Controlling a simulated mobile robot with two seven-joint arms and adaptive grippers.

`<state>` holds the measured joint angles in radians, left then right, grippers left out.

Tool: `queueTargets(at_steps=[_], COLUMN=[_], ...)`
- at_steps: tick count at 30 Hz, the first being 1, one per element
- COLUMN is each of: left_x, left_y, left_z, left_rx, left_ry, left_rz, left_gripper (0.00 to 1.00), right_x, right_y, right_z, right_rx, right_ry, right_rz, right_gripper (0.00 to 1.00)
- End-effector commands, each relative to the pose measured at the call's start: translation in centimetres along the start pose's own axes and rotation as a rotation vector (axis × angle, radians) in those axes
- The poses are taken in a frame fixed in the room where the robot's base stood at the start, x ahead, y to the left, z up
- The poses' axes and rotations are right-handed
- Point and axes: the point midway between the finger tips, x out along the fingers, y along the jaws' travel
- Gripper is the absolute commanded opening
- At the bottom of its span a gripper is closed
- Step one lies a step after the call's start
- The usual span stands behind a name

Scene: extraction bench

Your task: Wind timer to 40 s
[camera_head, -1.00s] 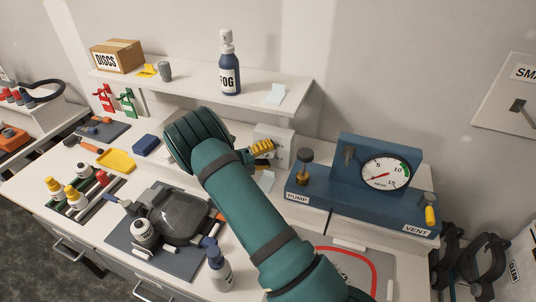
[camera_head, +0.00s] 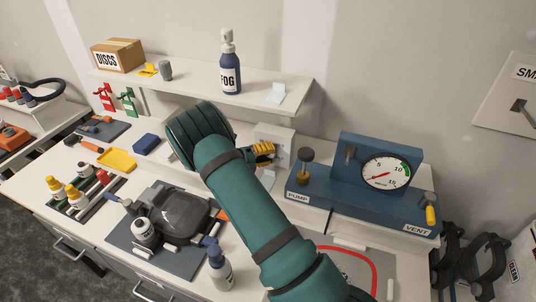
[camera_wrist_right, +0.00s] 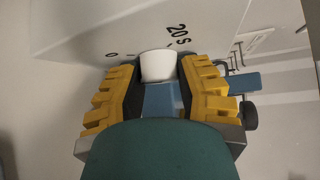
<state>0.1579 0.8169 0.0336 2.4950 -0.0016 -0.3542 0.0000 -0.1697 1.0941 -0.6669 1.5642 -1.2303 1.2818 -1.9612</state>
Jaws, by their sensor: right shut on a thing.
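The timer (camera_head: 275,134) is a pale box on the bench in front of the wall, partly hidden by my right gripper. In the right wrist view its pale face (camera_wrist_right: 95,32) carries the marks "0" and "20 s" beside a white knob (camera_wrist_right: 157,64). My right gripper (camera_head: 266,152) has yellow ribbed fingers and is shut on the knob; the fingers (camera_wrist_right: 158,76) sit on either side of it. A blue piece shows between the fingers just below the white part. No pointer or 40 s mark can be made out. My left gripper is not in view.
A blue pump unit with a gauge (camera_head: 386,173) stands right of the timer. A shelf above holds a FOG bottle (camera_head: 229,70) and a DISCS box (camera_head: 117,56). A dark grey device (camera_head: 180,215), a vial rack and a spray bottle (camera_head: 219,270) stand left of my arm.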

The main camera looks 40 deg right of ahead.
Motion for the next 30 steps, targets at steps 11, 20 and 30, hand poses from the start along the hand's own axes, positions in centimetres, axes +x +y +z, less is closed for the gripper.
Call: queueTargets(at_steps=[11, 20, 30], left_x=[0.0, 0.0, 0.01], left_y=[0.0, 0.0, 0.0], left_z=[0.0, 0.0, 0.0], left_rx=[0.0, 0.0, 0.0], left_ry=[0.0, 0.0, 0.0], left_rz=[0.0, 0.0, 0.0], left_gripper=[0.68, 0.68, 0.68], right_x=[0.17, 0.22, 0.23], right_y=[-0.21, -0.18, -0.14], right_z=[-0.07, -0.11, -0.12], right_rx=[0.189, 0.322, 0.39], right_ry=[0.005, 0.004, 0.004], right_rz=[0.188, 0.321, 0.387], right_gripper=[0.0, 0.0, 0.0])
